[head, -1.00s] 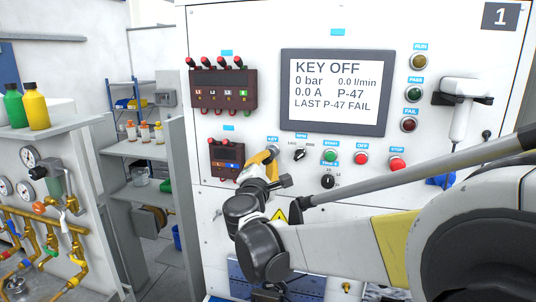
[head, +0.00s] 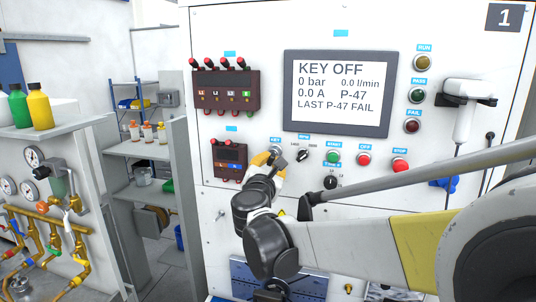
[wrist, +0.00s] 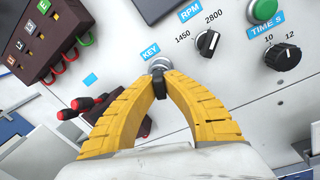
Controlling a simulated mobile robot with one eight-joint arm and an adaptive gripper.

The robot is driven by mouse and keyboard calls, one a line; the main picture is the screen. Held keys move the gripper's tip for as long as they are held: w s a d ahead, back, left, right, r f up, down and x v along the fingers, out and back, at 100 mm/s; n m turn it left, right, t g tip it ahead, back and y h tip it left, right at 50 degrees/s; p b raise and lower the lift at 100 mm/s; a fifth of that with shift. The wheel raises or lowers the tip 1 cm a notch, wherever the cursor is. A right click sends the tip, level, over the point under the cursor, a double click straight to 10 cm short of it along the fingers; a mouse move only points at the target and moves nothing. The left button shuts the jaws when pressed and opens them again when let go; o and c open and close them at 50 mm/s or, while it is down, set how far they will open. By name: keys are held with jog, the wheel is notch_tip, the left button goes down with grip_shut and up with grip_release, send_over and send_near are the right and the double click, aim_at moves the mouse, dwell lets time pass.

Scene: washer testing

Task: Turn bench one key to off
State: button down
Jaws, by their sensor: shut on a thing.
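Bench one is a white panel (head: 300,30) with a "1" plate at its top right. Its screen (head: 337,93) reads KEY OFF, 0 bar, 0.0 l/min, 0.0 A, P-47, LAST P-47 FAIL. My gripper (wrist: 159,84) has yellow fingers closed on the black key (wrist: 159,88). The key stands at the round metal key switch (wrist: 161,64), just under the blue KEY label.
The RPM knob (wrist: 208,41) and the TIME knob (wrist: 283,56) sit right of the key. Green START (head: 333,157), red OFF (head: 363,159) and STOP (head: 400,165) buttons are farther right. A dark terminal block (head: 229,161) with red plugs is close on the left.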

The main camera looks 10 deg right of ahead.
jog(key=shift+n, duration=0.6)
jog(key=n, duration=0.3)
jog(key=shift+r+n, duration=0.1)
jog(key=shift+n, duration=0.2)
jog(key=c, duration=1.5)
grip_release()
